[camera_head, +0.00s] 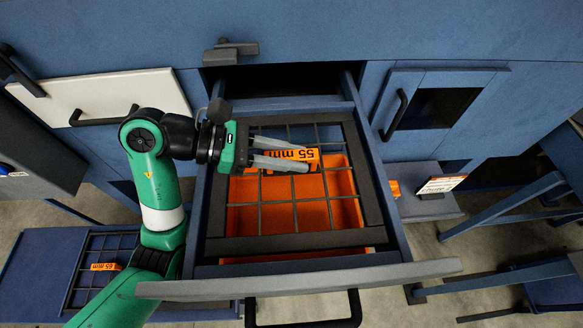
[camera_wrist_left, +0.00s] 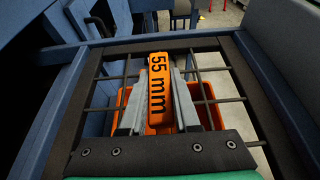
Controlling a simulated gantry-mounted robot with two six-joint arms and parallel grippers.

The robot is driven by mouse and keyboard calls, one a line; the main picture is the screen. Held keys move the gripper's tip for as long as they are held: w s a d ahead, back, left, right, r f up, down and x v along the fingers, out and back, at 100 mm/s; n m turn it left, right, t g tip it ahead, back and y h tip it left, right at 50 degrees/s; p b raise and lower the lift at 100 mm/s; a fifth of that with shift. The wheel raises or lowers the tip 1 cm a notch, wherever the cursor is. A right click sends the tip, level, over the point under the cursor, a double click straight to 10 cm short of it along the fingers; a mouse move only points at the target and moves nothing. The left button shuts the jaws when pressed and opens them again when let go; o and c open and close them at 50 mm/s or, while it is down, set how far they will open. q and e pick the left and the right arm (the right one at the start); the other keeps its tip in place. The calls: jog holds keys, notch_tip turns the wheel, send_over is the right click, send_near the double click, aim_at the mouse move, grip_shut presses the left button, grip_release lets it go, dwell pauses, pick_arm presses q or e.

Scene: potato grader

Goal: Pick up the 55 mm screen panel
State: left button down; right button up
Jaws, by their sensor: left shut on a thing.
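The 55 mm screen panel (camera_head: 290,243) is a dark frame with a wire grid and an orange label tab (camera_head: 292,155) reading "55 mm". It lies in the open blue drawer, above an orange bin (camera_head: 340,186). My left gripper (camera_head: 312,157) reaches in from the left, with its two grey fingers on either side of the tab, shut on it. In the left wrist view the tab (camera_wrist_left: 158,85) stands between the fingers, and the panel's dark frame (camera_wrist_left: 75,130) shows around it. My right gripper is not in view.
The drawer's front (camera_head: 300,280) and side walls surround the panel closely. A second panel labelled 65 mm (camera_head: 105,267) lies at the lower left. A white sign (camera_head: 440,185) stands on a ledge to the right. The blue machine body rises behind.

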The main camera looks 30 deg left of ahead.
aim_at(291, 155)
pick_arm(q)
jog(key=shift+r, duration=0.2)
dwell(0.6)
notch_tip(291, 155, up, 10)
jog(key=p, duration=0.8)
jog(key=shift+f+p, duration=0.1)
jog(key=shift+p, duration=0.2)
